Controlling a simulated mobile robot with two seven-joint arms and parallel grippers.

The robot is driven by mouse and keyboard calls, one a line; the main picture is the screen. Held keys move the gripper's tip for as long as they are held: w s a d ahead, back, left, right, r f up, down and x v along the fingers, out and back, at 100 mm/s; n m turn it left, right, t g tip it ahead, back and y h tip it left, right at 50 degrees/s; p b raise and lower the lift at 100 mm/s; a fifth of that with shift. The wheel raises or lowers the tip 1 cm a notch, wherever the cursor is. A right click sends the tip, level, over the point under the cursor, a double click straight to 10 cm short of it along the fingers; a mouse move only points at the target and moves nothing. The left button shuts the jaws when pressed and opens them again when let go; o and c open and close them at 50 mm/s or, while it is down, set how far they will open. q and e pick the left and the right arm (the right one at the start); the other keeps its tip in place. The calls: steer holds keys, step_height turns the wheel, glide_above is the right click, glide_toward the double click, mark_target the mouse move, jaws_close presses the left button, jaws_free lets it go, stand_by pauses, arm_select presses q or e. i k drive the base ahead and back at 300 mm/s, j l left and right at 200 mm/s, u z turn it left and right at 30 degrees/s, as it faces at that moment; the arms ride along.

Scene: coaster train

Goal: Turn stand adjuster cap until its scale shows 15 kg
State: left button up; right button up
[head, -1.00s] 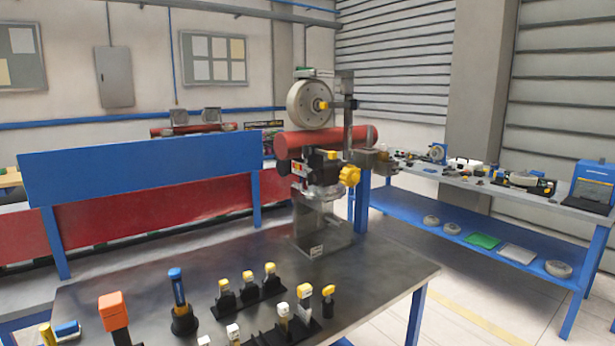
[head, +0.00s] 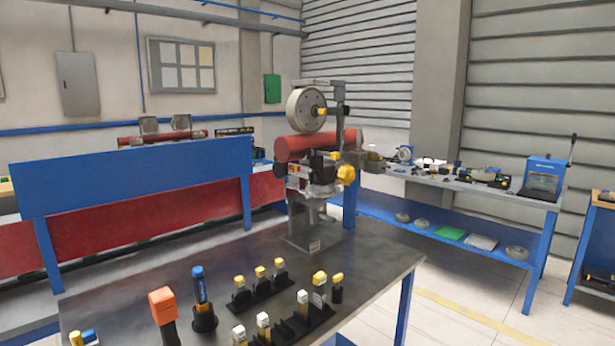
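The test stand (head: 304,222) stands at the far end of the dark metal table, in the middle of the head view. It carries a pale wheel (head: 306,110) at the top and a red horizontal roller (head: 312,145) below it. A yellow knob (head: 346,174) sits on the right side of the stand's body, under the roller. I cannot tell which part is the adjuster cap, and no scale reading is legible at this distance. Neither of my grippers is in view.
The metal table (head: 235,255) holds an orange-topped tool (head: 163,305), a blue-handled tool (head: 201,290) and racks of yellow- and white-capped pieces (head: 262,285) at its near side. A blue panel (head: 130,175) stands behind left. A blue workbench (head: 460,215) is at right.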

mark_target(346, 175)
steer(key=k+j+z, duration=0.15)
steer(key=j, duration=0.25)
steer(key=j+z, duration=0.15)
steer(key=j, duration=0.3)
steer(key=j+z, duration=0.15)
steer(key=j, duration=0.7)
steer(key=j+u, duration=0.15)
steer(key=i+l+u, duration=0.1)
steer(key=u, duration=0.4)
steer(key=l+u, duration=0.25)
steer(key=u, duration=0.25)
steer(key=l+u, duration=0.45)
steer(key=l, duration=0.4)
steer(key=l+u, duration=0.2)
steer(key=l, duration=0.7)
steer(key=k+l, duration=0.1)
steer(key=l, duration=1.35)
steer(key=k+u, duration=0.05)
